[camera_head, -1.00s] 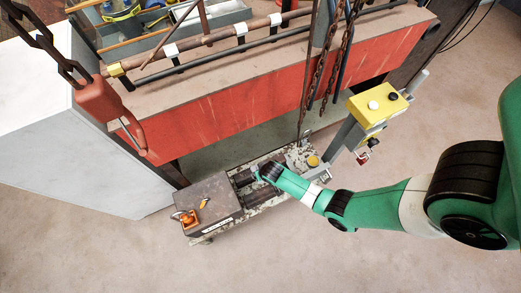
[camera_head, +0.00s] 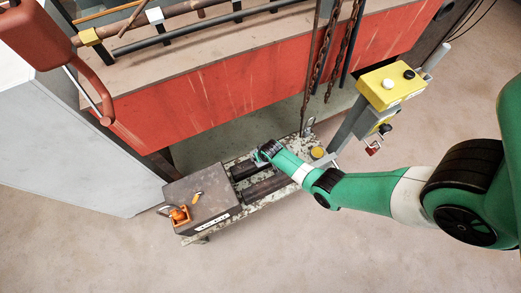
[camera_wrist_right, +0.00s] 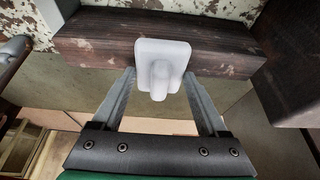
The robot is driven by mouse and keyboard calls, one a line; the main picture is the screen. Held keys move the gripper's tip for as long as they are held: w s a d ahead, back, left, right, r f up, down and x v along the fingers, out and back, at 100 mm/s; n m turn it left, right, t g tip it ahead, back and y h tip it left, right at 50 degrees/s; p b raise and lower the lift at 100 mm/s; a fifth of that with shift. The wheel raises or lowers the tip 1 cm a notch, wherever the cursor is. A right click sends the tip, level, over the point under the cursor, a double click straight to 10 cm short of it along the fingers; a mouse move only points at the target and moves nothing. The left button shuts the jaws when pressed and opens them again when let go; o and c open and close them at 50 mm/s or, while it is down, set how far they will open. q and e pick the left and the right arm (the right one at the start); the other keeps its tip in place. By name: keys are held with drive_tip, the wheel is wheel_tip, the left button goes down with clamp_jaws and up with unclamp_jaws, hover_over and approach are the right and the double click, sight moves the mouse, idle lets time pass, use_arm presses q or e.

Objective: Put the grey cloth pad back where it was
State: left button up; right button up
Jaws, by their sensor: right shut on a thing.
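My right gripper (camera_wrist_right: 160,80) has its two fingers on either side of a pale grey-white square pad (camera_wrist_right: 173,50) with a rounded stub, and is shut on it. No cloth texture shows on the pad. A dark reddish-brown worn bar (camera_wrist_right: 90,42) lies right behind the pad; I cannot tell whether they touch. In the head view the right gripper (camera_head: 262,153) is over the back edge of a low, paint-chipped cart (camera_head: 270,197), by its dark pipes (camera_head: 268,185); the pad is too small to make out there. My left gripper is not in view.
A yellow button box (camera_head: 390,86) stands on a post at right. Chains (camera_head: 318,60) hang behind the cart, before the red bench (camera_head: 210,105). The front floor is clear.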

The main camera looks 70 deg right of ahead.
drive_tip(key=shift+f, duration=0.2)
drive_tip(key=o, duration=1.2)
drive_tip(key=shift+r, duration=0.2)
drive_tip(key=shift+r+p, duration=0.35)
drive_tip(key=p+v, duration=1)
drive_tip(key=v, duration=0.1)
drive_tip(key=shift+s+a+r, duration=0.1)
drive_tip(key=shift+a+r, duration=0.05)
